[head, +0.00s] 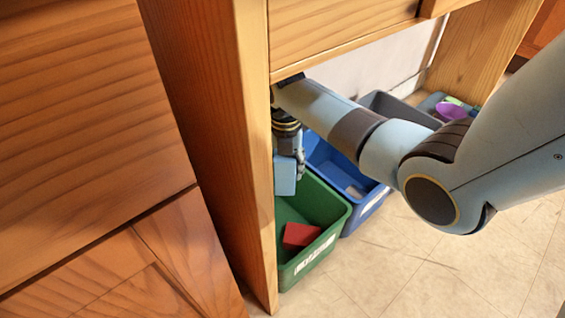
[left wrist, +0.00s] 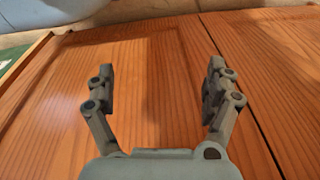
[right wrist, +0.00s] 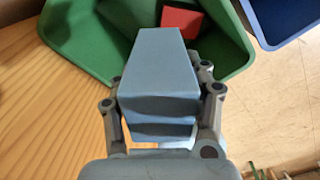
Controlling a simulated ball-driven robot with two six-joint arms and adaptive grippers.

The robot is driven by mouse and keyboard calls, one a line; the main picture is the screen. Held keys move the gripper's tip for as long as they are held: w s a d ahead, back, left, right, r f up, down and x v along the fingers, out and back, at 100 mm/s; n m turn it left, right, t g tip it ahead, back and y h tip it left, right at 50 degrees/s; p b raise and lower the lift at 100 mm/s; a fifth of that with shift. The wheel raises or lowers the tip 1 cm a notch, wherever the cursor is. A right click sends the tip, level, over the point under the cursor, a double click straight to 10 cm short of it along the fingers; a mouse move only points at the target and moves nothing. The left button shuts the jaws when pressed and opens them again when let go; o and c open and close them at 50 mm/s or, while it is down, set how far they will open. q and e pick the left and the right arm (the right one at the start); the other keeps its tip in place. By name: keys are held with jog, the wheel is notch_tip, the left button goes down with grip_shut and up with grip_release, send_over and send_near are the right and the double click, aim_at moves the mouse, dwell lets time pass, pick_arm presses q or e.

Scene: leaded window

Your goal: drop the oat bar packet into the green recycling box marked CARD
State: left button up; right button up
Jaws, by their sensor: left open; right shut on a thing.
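The green box (head: 306,249) stands on the floor under the wooden bench, with a white label on its front that is too small to read surely. A red block-like item (head: 301,234) lies inside it. My right gripper (head: 297,160) is shut on a light blue packet (head: 285,175), held over the green box near the wooden leg. In the right wrist view the packet (right wrist: 158,80) sits between the fingers, with the green box (right wrist: 90,62) behind it. My left gripper (left wrist: 158,88) is open and empty in front of wooden panels, and is not seen in the head view.
A blue box (head: 352,210) stands right beside the green one, holding a pale item. A grey box (head: 400,108) and a container with purple and green items (head: 452,110) stand farther back. A wooden leg (head: 250,150) borders the green box's left side. Tiled floor is clear at right.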

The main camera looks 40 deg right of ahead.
aim_at(285, 177)
notch_tip(285, 177, down, 4)
jog(key=shift+r+b, duration=0.15)
jog(key=shift+b, duration=1.1)
pick_arm(q)
jog(key=shift+t, duration=0.6)
jog(key=shift+w+d+r, duration=0.3)
jog(key=shift+w+r, duration=0.1)
jog(key=shift+r, duration=0.4)
jog(key=shift+w+d+r, duration=0.25)
jog(key=shift+w+r, duration=0.15)
jog(key=shift+r, duration=0.35)
jog(key=shift+w+d+r, duration=0.3)
jog(key=shift+w+r, duration=0.1)
jog(key=shift+r, duration=0.4)
pick_arm(e)
jog(key=o, duration=1)
notch_tip(285, 177, up, 12)
jog(key=shift+f, duration=0.15)
